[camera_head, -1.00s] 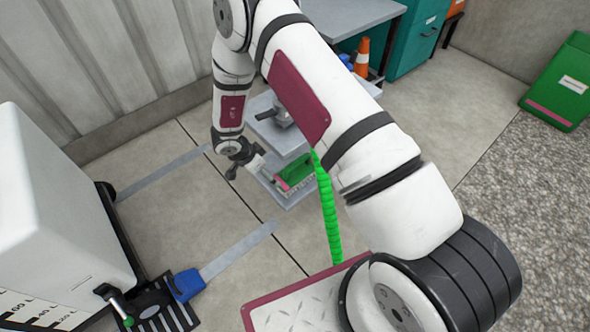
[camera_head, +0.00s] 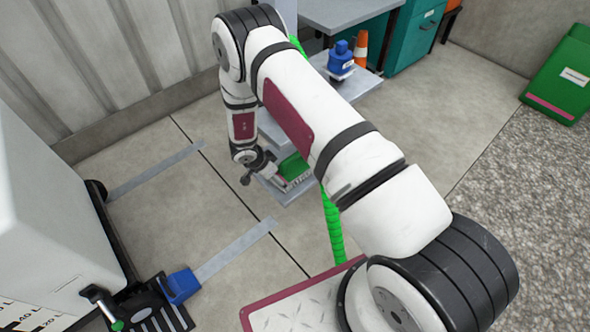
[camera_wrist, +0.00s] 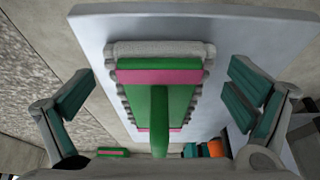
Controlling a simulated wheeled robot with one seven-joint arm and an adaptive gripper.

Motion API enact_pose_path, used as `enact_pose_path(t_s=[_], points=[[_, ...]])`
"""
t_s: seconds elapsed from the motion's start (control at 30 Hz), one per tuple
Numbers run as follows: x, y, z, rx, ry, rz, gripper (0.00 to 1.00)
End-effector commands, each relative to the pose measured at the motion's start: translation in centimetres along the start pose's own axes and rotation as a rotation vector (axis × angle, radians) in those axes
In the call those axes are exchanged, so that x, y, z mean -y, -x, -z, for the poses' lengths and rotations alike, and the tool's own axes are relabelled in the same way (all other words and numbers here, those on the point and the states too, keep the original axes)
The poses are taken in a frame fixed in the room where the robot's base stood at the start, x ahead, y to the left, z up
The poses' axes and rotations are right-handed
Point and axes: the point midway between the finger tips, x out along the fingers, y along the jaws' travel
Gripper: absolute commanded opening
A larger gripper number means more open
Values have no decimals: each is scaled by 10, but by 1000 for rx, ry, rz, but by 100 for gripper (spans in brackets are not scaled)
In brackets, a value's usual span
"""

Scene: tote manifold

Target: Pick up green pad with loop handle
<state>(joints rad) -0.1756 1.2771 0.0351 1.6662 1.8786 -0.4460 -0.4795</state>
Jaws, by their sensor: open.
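The green pad (camera_wrist: 178,97) shows large in the wrist view, with pink stripes, a scalloped grey edging and a green loop handle (camera_wrist: 159,120) that points toward the camera. It rests on a pale grey shelf (camera_wrist: 245,45). In the head view the green pad (camera_head: 294,167) is small and partly hidden by my gripper. My gripper (camera_wrist: 160,80) is open, one dark-green-lined finger on each side of the pad and handle, with nothing held. In the head view my gripper (camera_head: 270,172) is at the left end of the pad. Whether the fingers touch it cannot be told.
A bright green ribbed hose (camera_head: 331,218) hangs right of the shelf. A blue object (camera_head: 341,56) and an orange cone (camera_head: 361,50) stand behind. A green bin (camera_head: 563,80) is far right. A white cabinet (camera_head: 45,200) stands left; the floor between is mostly clear.

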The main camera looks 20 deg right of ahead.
Motion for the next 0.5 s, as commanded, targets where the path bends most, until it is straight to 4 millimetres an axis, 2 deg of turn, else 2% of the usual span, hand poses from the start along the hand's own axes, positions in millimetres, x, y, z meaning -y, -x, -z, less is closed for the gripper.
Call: enact_pose_path(t_s=[0.03, 0.1, 0.33, 0.37, 0.5], points=[[-1, -11, -2, 0, 1, -2, 98], [-1, -17, -2, 1, 1, -1, 98], [0, -17, 0, 1, 0, 0, 98], [0, -17, 0, 1, 0, 0, 94], [0, -17, -1, 1, 0, 0, 62]])
